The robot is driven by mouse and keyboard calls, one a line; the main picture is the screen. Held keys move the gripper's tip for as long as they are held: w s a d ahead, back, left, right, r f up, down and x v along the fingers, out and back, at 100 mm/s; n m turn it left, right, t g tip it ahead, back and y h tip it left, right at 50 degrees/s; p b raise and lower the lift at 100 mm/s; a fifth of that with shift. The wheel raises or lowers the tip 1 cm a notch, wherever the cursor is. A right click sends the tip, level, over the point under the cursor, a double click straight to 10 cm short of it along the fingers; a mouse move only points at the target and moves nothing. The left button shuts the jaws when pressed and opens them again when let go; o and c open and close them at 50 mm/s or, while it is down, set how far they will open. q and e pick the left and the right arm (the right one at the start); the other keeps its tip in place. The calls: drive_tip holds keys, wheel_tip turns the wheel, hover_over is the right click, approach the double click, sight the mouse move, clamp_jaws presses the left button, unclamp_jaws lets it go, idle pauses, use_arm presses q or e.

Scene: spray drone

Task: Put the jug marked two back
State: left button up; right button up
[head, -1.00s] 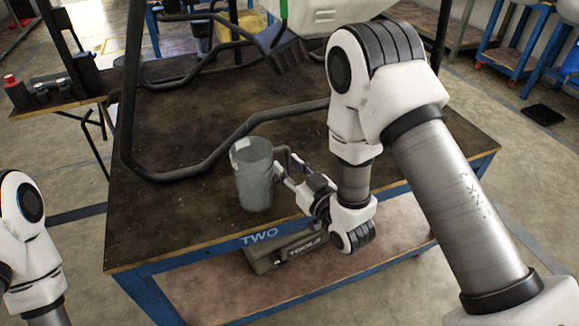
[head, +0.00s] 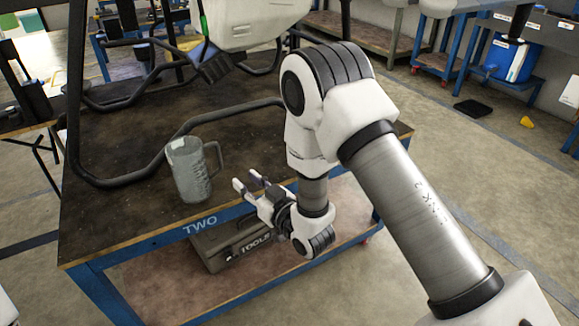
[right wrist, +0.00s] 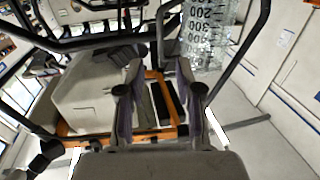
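My left gripper is out of view.
The spray drone's white body (head: 245,22) and black tube frame (head: 150,165) stand over the table behind the jug. A toolbox (head: 235,242) sits on the lower shelf. The table's front left is clear. Blue carts and a blue container (head: 506,60) stand at the back right.

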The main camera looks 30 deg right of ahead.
drive_tip(key=s+d+f+m+g+h, duration=0.15)
drive_tip(key=s+f+g, duration=0.35)
drive_tip(key=f, duration=0.5)
drive_tip(key=s+d+f+m+g+h, duration=0.1)
drive_tip(key=s+d+f+g+h, duration=0.15)
drive_tip(key=s+f, duration=0.55)
drive_tip(key=s+d+f+g, duration=0.1)
drive_tip(key=s+f+g, duration=0.3)
drive_tip(key=s, duration=0.7)
drive_tip(key=s+d+f+g, duration=0.1)
drive_tip(key=s+f+g, duration=0.4)
drive_tip(key=s, duration=0.6)
drive_tip(key=shift+d+f+m+g+h, duration=0.25)
drive_tip(key=shift+f+m+g+h, duration=0.05)
drive_tip(key=shift+m+g, duration=0.15)
drive_tip(key=shift+w, duration=0.1)
